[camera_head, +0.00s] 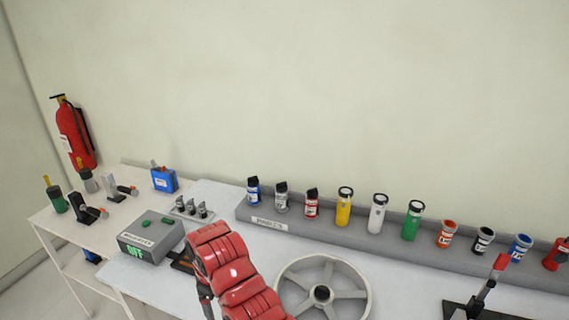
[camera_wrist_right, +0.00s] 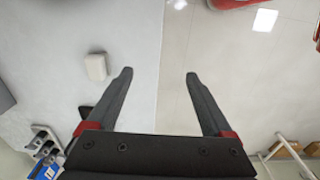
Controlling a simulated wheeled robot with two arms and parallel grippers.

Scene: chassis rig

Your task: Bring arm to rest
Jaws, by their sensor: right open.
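My right gripper (camera_wrist_right: 158,75) is open in the right wrist view, with two dark fingers apart and nothing between them. It hangs above the edge between a white tabletop (camera_wrist_right: 125,30) and the shiny floor (camera_wrist_right: 215,65). In the head view one of my red arms (camera_head: 237,270) reaches up from the bottom over the white table. I cannot tell which arm it is, and no gripper fingers can be made out there. My left gripper is not in view.
A spoked wheel (camera_head: 322,294) lies right of the arm. A grey box reading OFF (camera_head: 142,247) stands left of it. Several bottles stand along a grey rack (camera_head: 375,246) by the wall. A red-handled clamp (camera_head: 485,290) is at the right. A small white block (camera_wrist_right: 95,66) lies on the tabletop.

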